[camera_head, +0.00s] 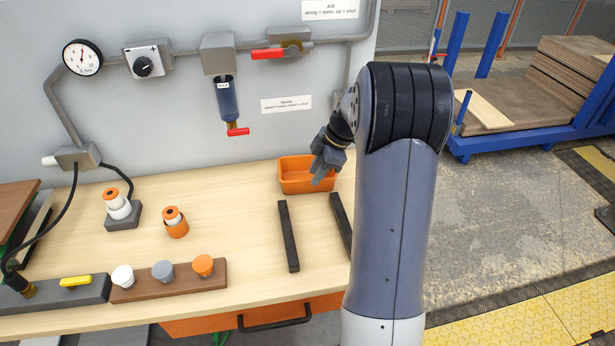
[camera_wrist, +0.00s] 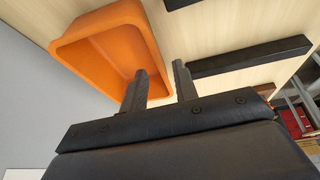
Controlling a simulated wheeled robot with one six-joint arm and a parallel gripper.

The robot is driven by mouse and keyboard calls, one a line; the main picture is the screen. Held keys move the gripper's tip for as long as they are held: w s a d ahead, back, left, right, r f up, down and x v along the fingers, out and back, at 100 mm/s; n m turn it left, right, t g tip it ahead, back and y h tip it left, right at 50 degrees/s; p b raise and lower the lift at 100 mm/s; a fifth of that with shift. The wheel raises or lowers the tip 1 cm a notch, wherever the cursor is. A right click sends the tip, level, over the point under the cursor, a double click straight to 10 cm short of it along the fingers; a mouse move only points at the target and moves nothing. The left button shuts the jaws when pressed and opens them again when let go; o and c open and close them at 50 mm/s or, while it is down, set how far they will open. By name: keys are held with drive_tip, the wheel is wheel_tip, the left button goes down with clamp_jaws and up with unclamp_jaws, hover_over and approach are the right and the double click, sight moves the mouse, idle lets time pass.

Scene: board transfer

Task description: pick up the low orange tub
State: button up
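The low orange tub (camera_head: 292,183) sits upright on the wooden workbench, near its back right part against the grey panel. It looks empty. My gripper (camera_head: 320,178) is at the right end of the tub, partly covering it in the head view. In the wrist view the tub (camera_wrist: 112,48) fills the upper left. My gripper (camera_wrist: 162,75) is open there, with one finger over the tub's inside and the other outside its wall. Nothing shows between the fingers except the tub's wall; I cannot tell whether they touch it.
Two dark bars (camera_head: 288,236) lie on the workbench (camera_head: 240,225) in front of the tub. A red-handled valve and pipe run on the panel above. An orange-and-white capped piece (camera_head: 175,222) and a brown block (camera_head: 170,282) with several knobs stand to the left.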

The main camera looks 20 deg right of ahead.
sight(309, 189)
drive_tip(key=shift+a+f, duration=0.3)
drive_tip(key=shift+f, duration=0.25)
drive_tip(key=p+x, duration=0.1)
drive_tip(key=x, duration=0.3)
drive_tip(key=shift+w+f, duration=0.15)
drive_tip(key=shift+f, duration=0.1)
clamp_jaws()
